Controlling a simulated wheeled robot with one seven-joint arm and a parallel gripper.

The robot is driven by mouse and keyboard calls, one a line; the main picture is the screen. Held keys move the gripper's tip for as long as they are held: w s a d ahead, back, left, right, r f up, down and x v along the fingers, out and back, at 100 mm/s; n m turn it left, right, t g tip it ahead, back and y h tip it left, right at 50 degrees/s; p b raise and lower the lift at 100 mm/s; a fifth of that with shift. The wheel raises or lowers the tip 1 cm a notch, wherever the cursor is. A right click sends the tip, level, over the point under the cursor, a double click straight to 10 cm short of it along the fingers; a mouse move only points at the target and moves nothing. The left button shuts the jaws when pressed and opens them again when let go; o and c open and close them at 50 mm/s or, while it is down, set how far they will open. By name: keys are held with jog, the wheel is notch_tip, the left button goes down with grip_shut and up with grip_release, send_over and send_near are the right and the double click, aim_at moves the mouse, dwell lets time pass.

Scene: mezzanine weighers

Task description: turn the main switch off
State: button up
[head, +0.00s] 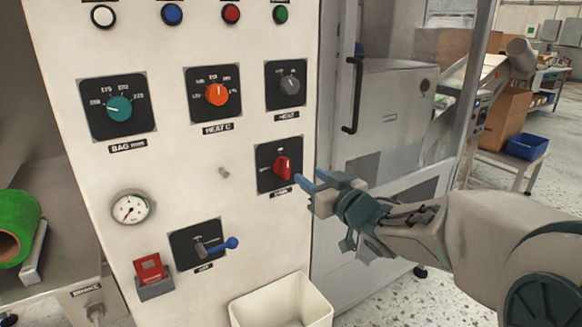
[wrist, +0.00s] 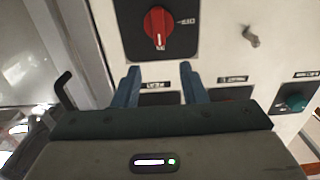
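The main switch is a red rotary knob (head: 283,168) on a black plate (head: 265,181) on the white panel. It also shows in the wrist view as a red knob (wrist: 158,25), with a white mark pointing down in that picture and an OFF label to its right. My gripper (head: 310,177) is just right of the knob in the head view. In the wrist view my gripper (wrist: 161,74) has its two blue fingers well apart, with nothing between them. The fingertips appear below the knob there and clear of it.
The panel also carries a teal dial (head: 119,108), an orange dial (head: 217,94), a grey dial (head: 290,85), a gauge (head: 131,208) and a blue-tipped lever (head: 231,243). A small peg (head: 224,172) sticks out left of the switch. A white bin (head: 281,303) stands below.

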aim_at(288, 161)
jog(key=x, duration=0.9)
jog(key=shift+w+a+b, duration=0.15)
jog(key=shift+b, duration=0.2)
grip_shut()
